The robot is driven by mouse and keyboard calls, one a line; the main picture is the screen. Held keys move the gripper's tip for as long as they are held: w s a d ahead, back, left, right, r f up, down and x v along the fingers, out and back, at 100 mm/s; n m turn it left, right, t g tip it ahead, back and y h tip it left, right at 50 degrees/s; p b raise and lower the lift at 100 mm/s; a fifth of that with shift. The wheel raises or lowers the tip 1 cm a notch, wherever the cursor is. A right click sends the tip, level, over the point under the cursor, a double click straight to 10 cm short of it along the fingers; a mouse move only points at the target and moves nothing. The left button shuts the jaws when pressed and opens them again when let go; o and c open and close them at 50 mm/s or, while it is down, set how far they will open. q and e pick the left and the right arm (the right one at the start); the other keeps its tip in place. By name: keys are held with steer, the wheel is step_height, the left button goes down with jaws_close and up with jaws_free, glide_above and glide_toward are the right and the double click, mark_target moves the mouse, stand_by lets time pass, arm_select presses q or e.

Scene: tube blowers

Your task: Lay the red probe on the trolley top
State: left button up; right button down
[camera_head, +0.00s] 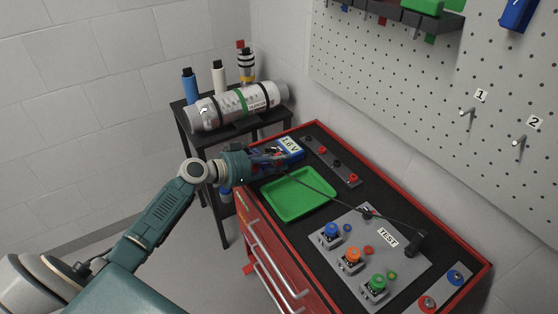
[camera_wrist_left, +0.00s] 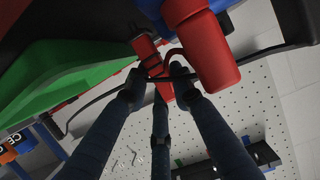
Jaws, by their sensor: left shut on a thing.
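My left gripper (camera_head: 274,160) is over the trolley top beside the blue box marked 1.6 V (camera_head: 291,147), near the back edge of the green tray (camera_head: 300,192). In the left wrist view its dark fingers (camera_wrist_left: 158,82) are shut around a slim red piece, which I take for the red probe (camera_wrist_left: 148,52). A thicker red cylinder (camera_wrist_left: 205,50) hangs close beside it, with a thin red lead near it. In the head view the gripper hides most of the held piece. My right gripper is not in view.
A black lead crosses the tray to a black piece (camera_head: 416,243) on the grey TEST panel (camera_head: 389,236). The panel carries blue, orange and green knobs. A side stand holds a silver cylinder (camera_head: 240,105).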

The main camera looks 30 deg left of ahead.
arm_select(q)
steer(key=shift+f+b, duration=0.1)
steer(key=shift+b, duration=0.2)
steer(key=o, duration=0.8)
steer(key=shift+r+p, duration=0.2)
steer(key=shift+p, duration=0.15)
steer(key=shift+s+a, duration=0.2)
steer(key=shift+s, duration=0.1)
steer(key=b+v, duration=0.3)
steer(key=v, duration=0.7)
steer(key=shift+s+a, duration=0.15)
steer(key=shift+s, duration=0.1)
steer(key=shift+s+a+r, duration=0.2)
steer(key=shift+s+r, duration=0.05)
steer(key=shift+s, duration=0.05)
